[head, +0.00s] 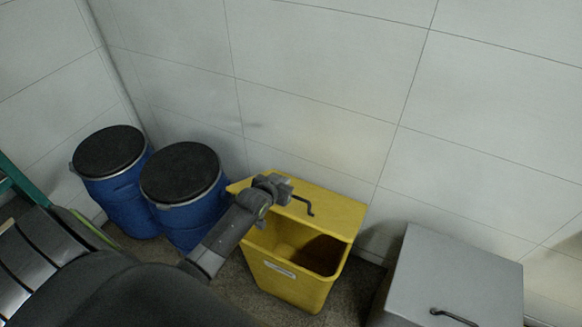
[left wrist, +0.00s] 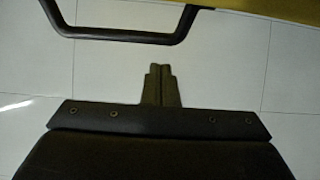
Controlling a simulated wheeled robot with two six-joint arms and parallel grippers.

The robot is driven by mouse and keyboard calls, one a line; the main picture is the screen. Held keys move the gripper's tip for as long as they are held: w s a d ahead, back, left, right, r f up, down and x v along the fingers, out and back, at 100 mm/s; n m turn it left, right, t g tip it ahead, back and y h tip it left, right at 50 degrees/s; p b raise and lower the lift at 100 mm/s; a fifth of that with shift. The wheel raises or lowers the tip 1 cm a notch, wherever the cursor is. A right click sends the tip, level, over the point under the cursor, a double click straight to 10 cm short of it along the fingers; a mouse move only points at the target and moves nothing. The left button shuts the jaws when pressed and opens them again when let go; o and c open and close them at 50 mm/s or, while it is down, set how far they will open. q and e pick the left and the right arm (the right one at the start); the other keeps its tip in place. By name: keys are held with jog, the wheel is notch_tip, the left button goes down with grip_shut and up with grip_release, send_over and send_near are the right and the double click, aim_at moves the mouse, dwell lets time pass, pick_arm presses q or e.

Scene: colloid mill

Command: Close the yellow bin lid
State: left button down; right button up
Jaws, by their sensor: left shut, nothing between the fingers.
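The yellow bin (head: 285,284) stands on the floor by the wall, with a white label on its front. Its lid (head: 338,214) is open, and the front of the bin's inside shows. A dark bent handle (head: 307,207) is on the lid; it also shows as a dark bar (left wrist: 120,31) in the left wrist view. My left gripper (head: 286,190) is at the lid, in front of its left part in the head view. In the left wrist view my left fingers (left wrist: 160,72) are shut and empty, just below the handle in the picture. My right gripper is out of view.
Two blue drums (head: 122,200) (head: 185,215) with black tops stand left of the bin. A grey box (head: 455,270) with a dark handle stands to the right. A tiled wall (head: 330,90) is close behind. My arm hides part of the floor.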

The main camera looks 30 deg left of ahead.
aim_at(275, 212)
pick_arm(q)
jog(key=s+f+b, duration=0.1)
jog(key=s+f, duration=0.1)
jog(key=s+f+t+b, duration=0.1)
jog(key=s+f+b, duration=0.1)
jog(key=f, duration=0.1)
jog(key=s+f+t+b, duration=0.1)
jog(key=s+f+b, duration=0.1)
jog(key=f, duration=0.1)
jog(key=shift+s+d, duration=0.1)
jog(key=shift+d, duration=0.15)
jog(key=s+f+t+b, duration=0.4)
jog(key=f+b, duration=0.7)
jog(key=b, duration=0.5)
jog(key=shift+s+f, duration=0.2)
jog(key=shift+s, duration=0.15)
